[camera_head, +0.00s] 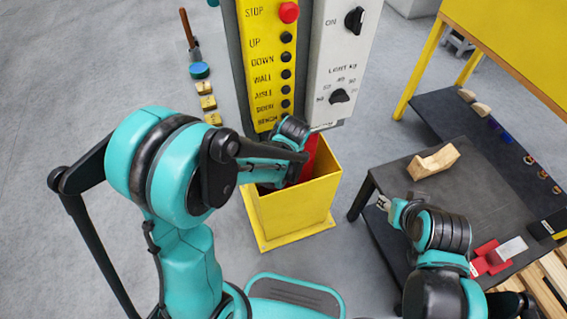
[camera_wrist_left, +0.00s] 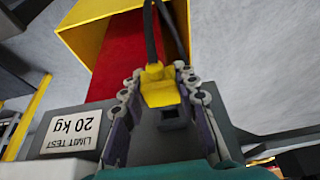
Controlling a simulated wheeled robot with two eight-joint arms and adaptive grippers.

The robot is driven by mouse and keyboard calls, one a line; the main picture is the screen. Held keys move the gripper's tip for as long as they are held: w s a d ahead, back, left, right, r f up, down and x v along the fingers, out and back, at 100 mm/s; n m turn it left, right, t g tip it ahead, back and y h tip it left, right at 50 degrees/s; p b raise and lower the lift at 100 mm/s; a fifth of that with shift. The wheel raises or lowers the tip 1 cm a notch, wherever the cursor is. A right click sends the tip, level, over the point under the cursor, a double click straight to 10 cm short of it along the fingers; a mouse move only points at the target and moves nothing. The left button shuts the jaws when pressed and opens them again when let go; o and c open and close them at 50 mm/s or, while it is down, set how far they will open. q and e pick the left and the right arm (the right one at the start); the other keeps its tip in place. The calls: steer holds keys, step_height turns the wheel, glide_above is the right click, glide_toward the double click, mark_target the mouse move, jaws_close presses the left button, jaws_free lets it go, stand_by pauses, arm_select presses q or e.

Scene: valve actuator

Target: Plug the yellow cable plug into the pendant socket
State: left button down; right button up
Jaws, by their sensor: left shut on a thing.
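The yellow cable plug (camera_wrist_left: 158,86) shows in the left wrist view between the two fingers of my left gripper (camera_wrist_left: 160,98), which is shut on it. A dark cable (camera_wrist_left: 152,35) runs up from the plug. A dark square part (camera_wrist_left: 172,117) sits just below the plug; I cannot tell if it is the plug's end or an opening. In the head view my left arm hides the plug and most of the gripper. The pendant (camera_head: 268,60) is a yellow panel with a red STOP button and several black buttons. I cannot make out its socket. My right gripper (camera_head: 384,202) is beside the dark table.
A yellow bin (camera_head: 290,210) with something red inside stands below the panel. A grey block labelled LIMIT TEST 20 kg (camera_wrist_left: 72,138) is near my left gripper. The dark table (camera_head: 455,200) at right carries a wooden piece (camera_head: 433,162) and red parts (camera_head: 490,258).

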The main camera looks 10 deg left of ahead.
arm_select(q)
steer(key=shift+w+a, duration=0.4)
steer(key=shift+w, duration=0.2)
steer(key=shift+w+a+b, duration=0.2)
steer(key=shift+w+a, duration=0.25)
steer(key=shift+w, duration=0.15)
steer(key=shift+w+a+b, duration=0.2)
steer(key=shift+w+a, duration=0.2)
steer(key=shift+w, duration=0.2)
stand_by(1.7)
steer(key=c, duration=1.1)
jaws_free()
steer(key=shift+o, duration=0.2)
steer(key=v, duration=1.2)
steer(key=s+a+m+t+h, duration=0.1)
steer(key=s+m, duration=0.2)
steer(key=s, duration=0.4)
steer(key=s+a+r+m+t+h, duration=0.1)
steer(key=s+a+m+t, duration=0.1)
steer(key=s, duration=0.6)
steer(key=shift+s+a+r+m+t, duration=0.3)
steer(key=shift+m, duration=0.6)
